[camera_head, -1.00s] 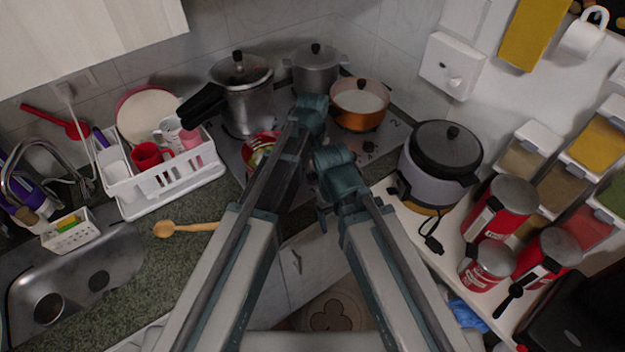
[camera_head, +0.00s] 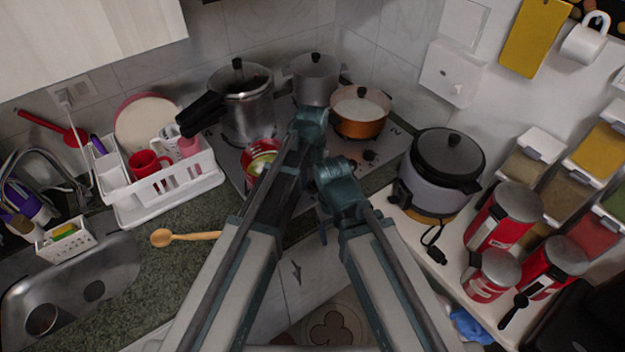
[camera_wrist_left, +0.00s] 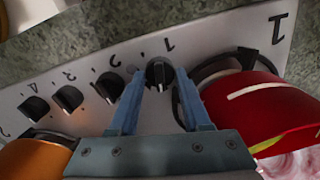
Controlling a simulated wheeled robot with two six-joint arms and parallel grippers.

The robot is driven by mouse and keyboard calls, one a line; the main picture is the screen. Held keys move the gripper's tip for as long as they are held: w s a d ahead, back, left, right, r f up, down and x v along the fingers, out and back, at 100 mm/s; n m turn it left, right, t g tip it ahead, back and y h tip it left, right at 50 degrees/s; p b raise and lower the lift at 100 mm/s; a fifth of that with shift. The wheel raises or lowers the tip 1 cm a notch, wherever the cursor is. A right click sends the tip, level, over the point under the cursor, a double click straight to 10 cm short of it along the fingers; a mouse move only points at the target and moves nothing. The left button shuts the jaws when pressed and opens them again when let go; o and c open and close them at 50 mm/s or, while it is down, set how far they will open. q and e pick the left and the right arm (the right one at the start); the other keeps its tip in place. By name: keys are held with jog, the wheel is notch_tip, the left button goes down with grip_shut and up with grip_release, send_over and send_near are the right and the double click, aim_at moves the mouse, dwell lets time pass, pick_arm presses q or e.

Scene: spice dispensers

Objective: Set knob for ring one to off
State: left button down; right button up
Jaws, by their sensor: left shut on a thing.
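The knob for ring one (camera_wrist_left: 159,74) is a black dial with a pale pointer mark, below the printed "1" on the steel stove panel in the left wrist view. My left gripper (camera_wrist_left: 160,100) has one blue finger on each side of this knob and is shut on it. In the head view my left arm reaches over the stove (camera_head: 232,160) and hides the knob. My right arm is bent beside it; its gripper is hidden.
Several other knobs (camera_wrist_left: 68,98) line the panel. A red pot (camera_wrist_left: 235,108) stands close beside the left gripper, and an orange pot (camera_wrist_left: 35,158) is on the other side. A pressure cooker (camera_head: 242,105) and a grey pot (camera_head: 316,80) stand behind. A rice cooker (camera_head: 440,178) is at right.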

aim_at(312, 183)
pick_arm(q)
jog(key=shift+n, duration=1.2)
jog(key=shift+c, duration=1.8)
grip_release()
notch_tip(312, 183, up, 14)
jog(key=p, duration=1.3)
jog(key=shift+p, duration=0.4)
jog(key=shift+f, duration=0.2)
